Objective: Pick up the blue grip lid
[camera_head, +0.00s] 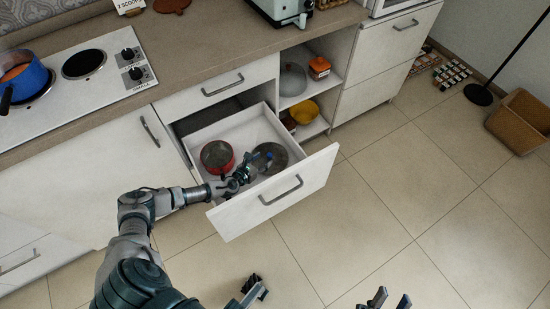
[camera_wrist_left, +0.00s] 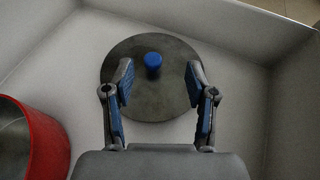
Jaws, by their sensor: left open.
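The blue grip lid is a round grey lid with a blue knob. It lies in the open drawer, to the right of a red pot, and shows in the head view (camera_head: 274,163). In the left wrist view the lid (camera_wrist_left: 150,108) is centred, with its knob between my fingertips in the picture. My left gripper (camera_head: 252,166) is open and reaches into the drawer; in the left wrist view its fingers (camera_wrist_left: 160,78) are apart, with no visible hold on the knob. My right gripper (camera_head: 384,300) shows at the bottom edge of the head view, its two fingers apart.
The red pot (camera_head: 217,157) sits on the left inside the drawer (camera_head: 268,200), and its rim shows close to the left finger side. Drawer walls surround the lid. Open shelves (camera_head: 302,95) stand behind.

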